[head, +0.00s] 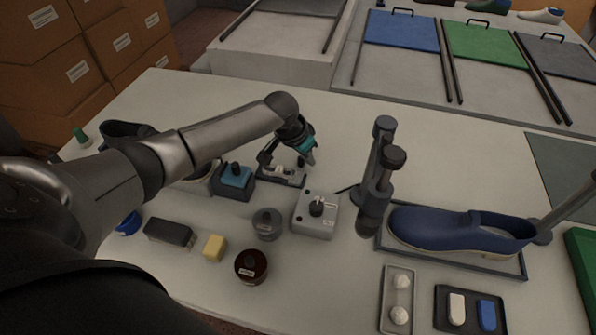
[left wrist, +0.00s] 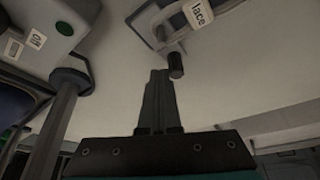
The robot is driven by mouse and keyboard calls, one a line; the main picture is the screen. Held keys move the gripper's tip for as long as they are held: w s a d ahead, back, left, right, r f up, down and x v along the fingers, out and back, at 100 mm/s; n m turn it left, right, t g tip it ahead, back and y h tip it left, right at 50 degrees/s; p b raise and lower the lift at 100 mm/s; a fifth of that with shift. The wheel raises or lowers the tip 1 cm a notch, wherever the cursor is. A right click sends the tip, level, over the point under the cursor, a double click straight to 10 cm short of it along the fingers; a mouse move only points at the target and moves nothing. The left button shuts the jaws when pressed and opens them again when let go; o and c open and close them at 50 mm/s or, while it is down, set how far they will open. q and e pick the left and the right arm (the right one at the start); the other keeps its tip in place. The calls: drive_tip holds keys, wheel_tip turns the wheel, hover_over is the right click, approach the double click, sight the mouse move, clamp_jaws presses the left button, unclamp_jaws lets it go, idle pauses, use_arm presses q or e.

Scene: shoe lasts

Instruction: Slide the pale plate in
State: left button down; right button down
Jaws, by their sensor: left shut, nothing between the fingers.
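My left gripper (head: 310,161) is shut and empty, over the middle of the table. Its closed dark fingers show in the left wrist view (left wrist: 157,98). Just below and left of it stands a small dark frame (head: 268,158) with a pale piece (head: 287,172) low in it; the gripper partly covers it, and contact is unclear. At the back left, a pale grey plate-like surface (head: 298,6) lies between two dark rails, cut by the top edge. I cannot tell which of these is the pale plate. My right gripper is not in view.
Blue (head: 402,31) and green (head: 483,41) handled plates lie behind.

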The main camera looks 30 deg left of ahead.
use_arm(q)
drive_tip(key=shift+s+a, duration=0.2)
drive_tip(key=shift+a, duration=0.35)
idle(0.4)
drive_tip(key=shift+w+d+p, duration=0.15)
drive_tip(key=shift+d+p, duration=0.25)
drive_tip(key=shift+p, duration=0.2)
wheel_tip(320, 180, up, 8)
drive_tip(key=p, duration=0.8)
drive_tip(key=shift+p, duration=0.35)
